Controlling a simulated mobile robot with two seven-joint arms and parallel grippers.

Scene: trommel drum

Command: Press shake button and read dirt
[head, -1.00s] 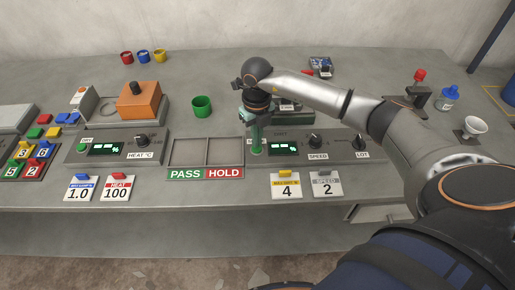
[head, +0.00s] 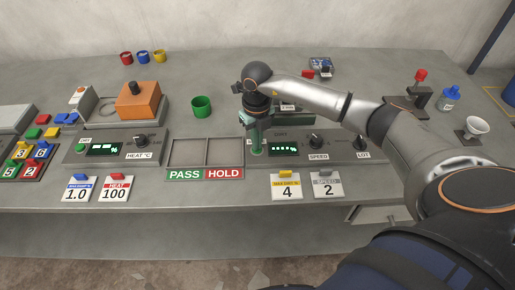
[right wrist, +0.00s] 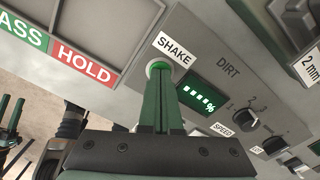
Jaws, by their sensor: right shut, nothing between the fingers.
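The green shake button (right wrist: 158,66) shows at the fingertips in the right wrist view, just below the SHAKE label (right wrist: 175,48), and is mostly covered. My right gripper (right wrist: 160,78) is shut, with nothing between its green fingers, its tips on or right over the button; I cannot tell how far it is pressed. In the head view, the right gripper (head: 256,152) points down at the panel's left end. The DIRT display (right wrist: 202,100) shows a row of short green marks and a % sign, no readable number; it also lights in the head view (head: 284,149). My left gripper is out of view.
SPEED (head: 314,140) and LOT (head: 360,143) knobs sit right of the display. The PASS/HOLD tray (head: 205,138) lies to the left. Cards reading 4 (head: 286,187) and 2 (head: 327,186) stand in front. A green cup (head: 201,106) stands behind.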

